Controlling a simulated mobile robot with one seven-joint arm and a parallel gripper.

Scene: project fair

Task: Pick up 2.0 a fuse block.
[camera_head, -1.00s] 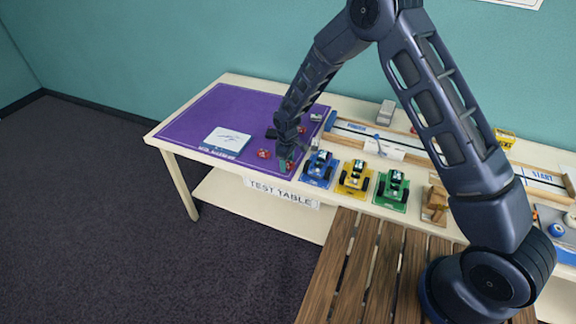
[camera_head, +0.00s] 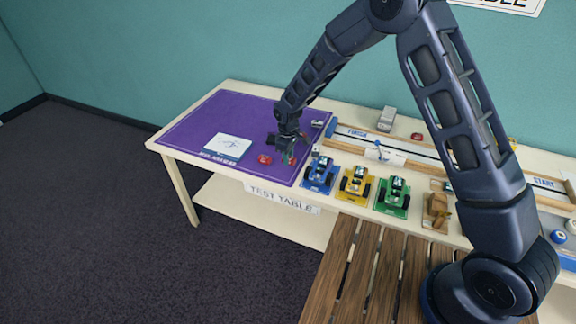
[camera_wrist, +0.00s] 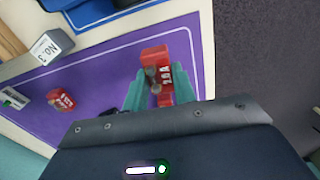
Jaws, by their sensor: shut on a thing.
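My gripper (camera_head: 289,154) is shut on a red fuse block (camera_wrist: 155,68) above the purple mat's right end. In the wrist view its teal fingertips press the block's two sides, and a white marking that looks like 2.0 A shows on it. In the head view the held block (camera_head: 291,161) shows small beneath the fingers; its gap to the mat is hard to judge. A second red block (camera_wrist: 61,100) lies on the mat, its white marking too small to read. Another red block (camera_head: 265,159) lies left of my gripper in the head view.
A white block marked No. 3 (camera_wrist: 47,46) stands close by. Blue (camera_head: 319,176), yellow (camera_head: 354,183) and green (camera_head: 393,193) model cars stand to the right. A white booklet (camera_head: 227,146) lies on the purple mat (camera_head: 190,130), whose left part is clear.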

